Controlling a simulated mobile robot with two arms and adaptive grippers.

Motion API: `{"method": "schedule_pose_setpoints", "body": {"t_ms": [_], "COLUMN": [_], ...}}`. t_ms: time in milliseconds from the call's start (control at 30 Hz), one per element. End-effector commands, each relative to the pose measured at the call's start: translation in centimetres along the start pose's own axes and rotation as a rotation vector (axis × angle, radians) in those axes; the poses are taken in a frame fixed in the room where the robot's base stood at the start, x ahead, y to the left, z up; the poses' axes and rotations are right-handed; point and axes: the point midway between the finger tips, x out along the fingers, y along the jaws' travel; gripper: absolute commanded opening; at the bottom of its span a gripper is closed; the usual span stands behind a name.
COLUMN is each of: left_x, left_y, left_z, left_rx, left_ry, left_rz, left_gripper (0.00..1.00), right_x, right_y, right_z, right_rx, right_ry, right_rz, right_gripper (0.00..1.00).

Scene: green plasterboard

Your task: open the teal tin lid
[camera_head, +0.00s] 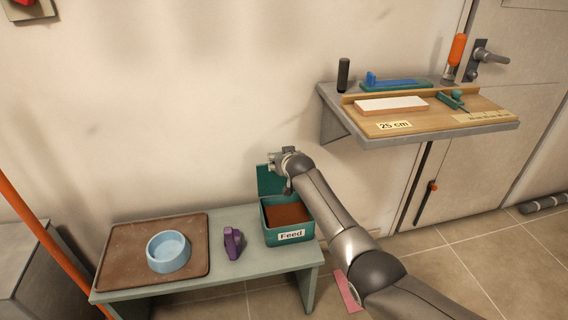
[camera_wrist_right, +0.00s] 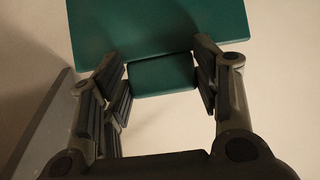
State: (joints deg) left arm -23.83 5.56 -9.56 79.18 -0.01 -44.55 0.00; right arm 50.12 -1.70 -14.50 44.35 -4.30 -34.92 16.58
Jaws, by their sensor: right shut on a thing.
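The teal tin (camera_head: 289,237), labelled "Feed", stands on the right end of the low bench and holds brown feed (camera_head: 287,214). Its teal lid (camera_head: 268,182) stands raised, roughly upright, at the tin's back edge, so the tin's mouth is uncovered. My right gripper (camera_head: 278,162) is at the top of the lid and partly hides it. In the right wrist view the fingers are on both sides of a teal tab (camera_wrist_right: 162,75) joined to the lid panel (camera_wrist_right: 157,27); the gripper is shut on the lid. My left gripper is not in view.
The bench (camera_head: 210,277) also holds a brown tray (camera_head: 120,245) with a blue bowl (camera_head: 168,254) and a purple object (camera_head: 233,243). A wall shelf (camera_head: 405,136) with tools is at the upper right. An orange pole (camera_head: 45,240) leans at the left.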

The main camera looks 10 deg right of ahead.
Motion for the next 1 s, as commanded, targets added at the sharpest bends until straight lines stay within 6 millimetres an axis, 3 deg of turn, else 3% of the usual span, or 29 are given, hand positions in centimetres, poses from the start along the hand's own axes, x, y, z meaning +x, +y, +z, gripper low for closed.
{"method": "schedule_pose_setpoints", "body": {"t_ms": [467,500,600,667,1000], "left_x": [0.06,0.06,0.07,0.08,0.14], "left_y": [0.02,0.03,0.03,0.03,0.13], "left_z": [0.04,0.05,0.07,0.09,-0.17], "left_rx": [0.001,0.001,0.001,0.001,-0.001], "left_ry": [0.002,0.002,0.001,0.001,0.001], "left_rz": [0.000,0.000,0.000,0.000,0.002], "left_gripper": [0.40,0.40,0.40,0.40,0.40], "right_x": [0.10,0.10,0.10,0.10,0.07], "right_y": [-0.10,-0.10,-0.10,-0.10,-0.07], "right_z": [-0.01,0.01,0.02,0.01,-0.03], "right_rx": [-0.001,-0.001,-0.001,-0.001,-0.001], "right_ry": [-0.016,-0.016,-0.016,-0.016,-0.014], "right_rz": [-0.001,-0.001,-0.001,-0.001,-0.001], "right_gripper": [0.14,0.58,0.71,0.79,0.79]}}
